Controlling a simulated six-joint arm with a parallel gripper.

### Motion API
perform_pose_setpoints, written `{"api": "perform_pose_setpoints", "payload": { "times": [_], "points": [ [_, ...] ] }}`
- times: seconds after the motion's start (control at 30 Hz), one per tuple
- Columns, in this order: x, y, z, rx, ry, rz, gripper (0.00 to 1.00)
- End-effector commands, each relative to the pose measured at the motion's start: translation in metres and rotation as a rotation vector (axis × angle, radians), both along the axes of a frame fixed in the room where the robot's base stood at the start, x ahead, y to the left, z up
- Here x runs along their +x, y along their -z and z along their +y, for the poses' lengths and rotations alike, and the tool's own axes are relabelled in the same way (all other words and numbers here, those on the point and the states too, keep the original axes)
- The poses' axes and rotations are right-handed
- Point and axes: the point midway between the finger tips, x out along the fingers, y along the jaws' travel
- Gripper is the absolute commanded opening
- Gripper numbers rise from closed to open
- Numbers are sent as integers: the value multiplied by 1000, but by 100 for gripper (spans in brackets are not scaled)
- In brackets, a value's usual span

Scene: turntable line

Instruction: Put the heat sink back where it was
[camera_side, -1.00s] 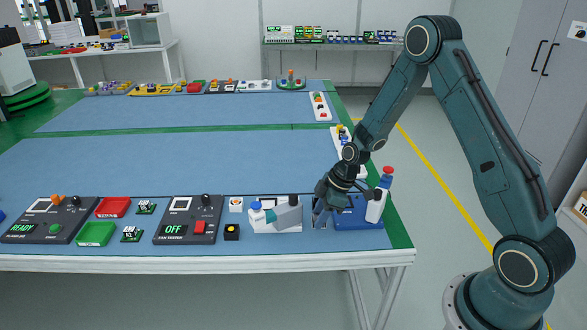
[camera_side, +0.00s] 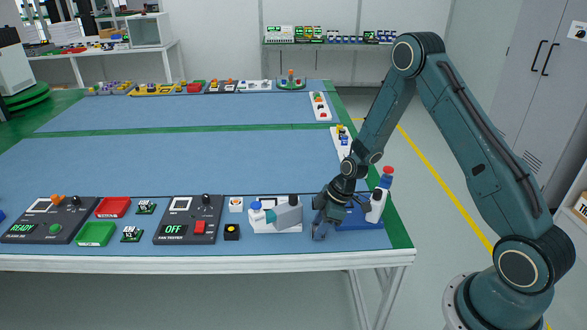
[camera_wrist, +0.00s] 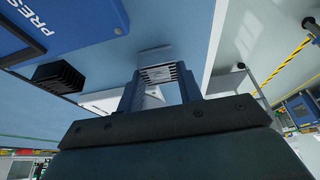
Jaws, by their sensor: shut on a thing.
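The heat sink (camera_wrist: 160,73), a small silver finned block, is between my fingertips in the wrist view. My gripper (camera_wrist: 161,85) is shut on it. In the side view my gripper (camera_side: 321,230) is low over the front right of the bench, just left of the blue press base (camera_side: 355,218). The heat sink is too small and covered there to make out clearly. I cannot tell whether it touches the mat. A second, black finned block (camera_wrist: 58,77) lies beside the blue press (camera_wrist: 60,25) in the wrist view.
A white fixture with a grey block (camera_side: 285,214) stands close to the left of my gripper. The fan tester (camera_side: 188,220) is further left. The bench's front edge (camera_side: 300,262) is near; the mat behind is clear.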

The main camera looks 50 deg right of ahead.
Motion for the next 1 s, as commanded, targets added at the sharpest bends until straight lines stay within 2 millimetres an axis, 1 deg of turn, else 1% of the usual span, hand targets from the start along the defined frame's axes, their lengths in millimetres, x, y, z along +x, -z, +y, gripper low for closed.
{"api": "perform_pose_setpoints", "payload": {
  "times": [0.17, 0.2, 0.27, 0.3, 0.73, 0.87, 1.0],
  "points": [
    [0, 3, 0, 0, 0, 0, 10],
    [0, 3, 0, 0, 0, 0, 37],
    [0, 3, 0, 0, 0, 0, 49],
    [0, 3, 0, 0, 0, 0, 57],
    [0, 0, 0, 0, 0, 0, 57],
    [-1, -6, -2, 0, 0, -1, 57],
    [-4, -17, -5, -1, 1, -2, 57]
  ]
}}
